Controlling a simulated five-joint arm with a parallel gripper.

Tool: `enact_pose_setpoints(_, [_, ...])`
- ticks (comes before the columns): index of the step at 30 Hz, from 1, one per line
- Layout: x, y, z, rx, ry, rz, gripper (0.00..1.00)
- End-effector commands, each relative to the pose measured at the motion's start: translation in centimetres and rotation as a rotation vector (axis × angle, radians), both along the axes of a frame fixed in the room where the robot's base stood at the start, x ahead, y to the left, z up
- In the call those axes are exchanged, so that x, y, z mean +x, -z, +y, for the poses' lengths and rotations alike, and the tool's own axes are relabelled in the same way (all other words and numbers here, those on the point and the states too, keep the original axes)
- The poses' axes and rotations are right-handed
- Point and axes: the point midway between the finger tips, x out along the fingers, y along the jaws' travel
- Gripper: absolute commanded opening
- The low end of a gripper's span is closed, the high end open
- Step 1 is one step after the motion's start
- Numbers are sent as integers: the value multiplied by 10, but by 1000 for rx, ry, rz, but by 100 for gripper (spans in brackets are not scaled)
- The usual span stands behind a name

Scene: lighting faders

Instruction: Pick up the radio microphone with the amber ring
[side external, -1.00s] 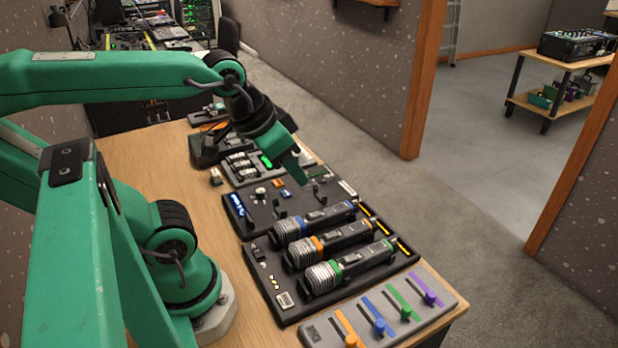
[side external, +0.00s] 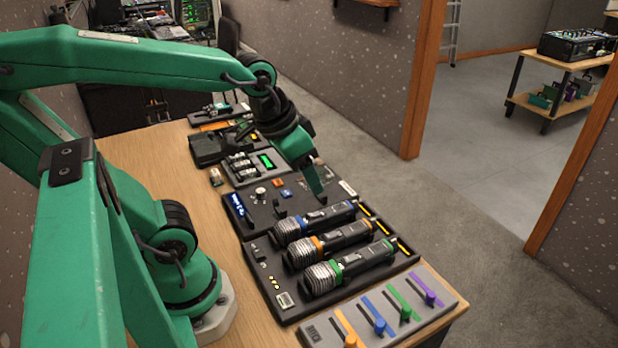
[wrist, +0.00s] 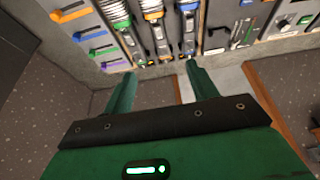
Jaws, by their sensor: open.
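The radio microphone with the amber ring (side external: 340,238) lies in the middle of three in a dark tray, between the blue-ringed microphone (side external: 318,221) and the green-ringed one (side external: 350,268). In the wrist view the amber-ringed microphone (wrist: 156,30) shows at the top, between the blue-ringed (wrist: 188,22) and green-ringed (wrist: 126,34) ones. My gripper (side external: 320,198) is above the tray's far side, close to the blue-ringed microphone's tail end. In the wrist view my gripper's two fingers (wrist: 160,69) are spread apart with nothing between them.
The dark microphone tray (side external: 283,312) stands on a wooden table (side external: 170,166). A grey fader panel (side external: 395,318) with coloured sliders lies at the near end. Other devices, including a unit with a green display (side external: 266,160), line the far end. Bare tabletop lies left of the tray.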

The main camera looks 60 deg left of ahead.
Motion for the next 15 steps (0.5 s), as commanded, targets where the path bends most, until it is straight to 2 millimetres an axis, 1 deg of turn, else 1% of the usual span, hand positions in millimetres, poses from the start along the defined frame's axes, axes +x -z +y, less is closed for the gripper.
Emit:
enact_pose_setpoints(3, [12,13,0,0,0,59,58])
enact_pose_setpoints(8, [28,31,0,0,0,131,58])
enact_pose_setpoints(15, [48,64,-1,0,0,238,58])
